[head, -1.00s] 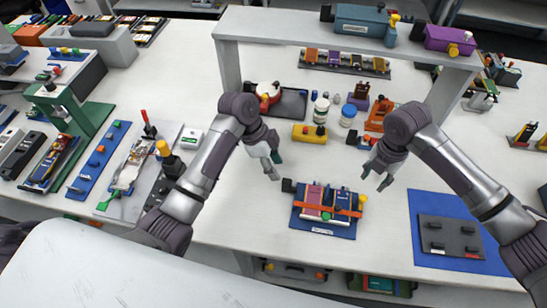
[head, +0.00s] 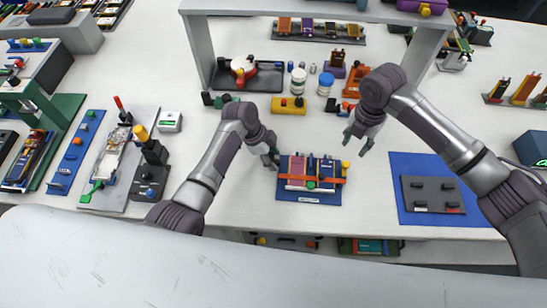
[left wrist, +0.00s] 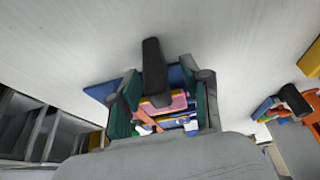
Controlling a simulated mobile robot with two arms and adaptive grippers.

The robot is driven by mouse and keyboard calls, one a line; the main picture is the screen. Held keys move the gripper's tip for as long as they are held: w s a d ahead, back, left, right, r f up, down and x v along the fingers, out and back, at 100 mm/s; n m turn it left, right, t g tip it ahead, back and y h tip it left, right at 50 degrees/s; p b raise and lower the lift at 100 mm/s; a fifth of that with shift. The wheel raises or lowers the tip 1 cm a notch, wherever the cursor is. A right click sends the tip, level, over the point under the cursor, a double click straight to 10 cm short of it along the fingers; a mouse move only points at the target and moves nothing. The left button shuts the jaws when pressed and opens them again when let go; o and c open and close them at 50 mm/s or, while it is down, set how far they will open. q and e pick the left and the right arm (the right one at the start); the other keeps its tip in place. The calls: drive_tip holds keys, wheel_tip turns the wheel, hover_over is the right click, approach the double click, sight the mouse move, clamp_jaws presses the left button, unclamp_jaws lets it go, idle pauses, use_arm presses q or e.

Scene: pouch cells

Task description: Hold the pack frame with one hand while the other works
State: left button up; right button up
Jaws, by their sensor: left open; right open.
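The pack frame (head: 288,195) is a blue base holding upright pink and dark blue cells, with an orange strap across them and a yellow knob at its right end. My left gripper (head: 271,161) is open at the frame's left end, and its fingers hide the black knob there. In the left wrist view the frame's blue base (left wrist: 102,92) and pink cell (left wrist: 165,103) show beyond and between the open green-padded fingers; contact cannot be told. My right gripper (head: 357,138) is open and empty, above and right of the frame, apart from it.
A blue mat with a dark grey tray (head: 433,195) lies to the right. Table left of the frame is partly clear.

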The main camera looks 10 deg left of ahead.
use_arm(q)
drive_tip(key=shift+d+f, duration=0.2)
drive_tip(key=shift+f, duration=0.15)
drive_tip(key=shift+c, duration=0.2)
clamp_jaws()
use_arm(e)
drive_tip(key=shift+c, duration=0.4)
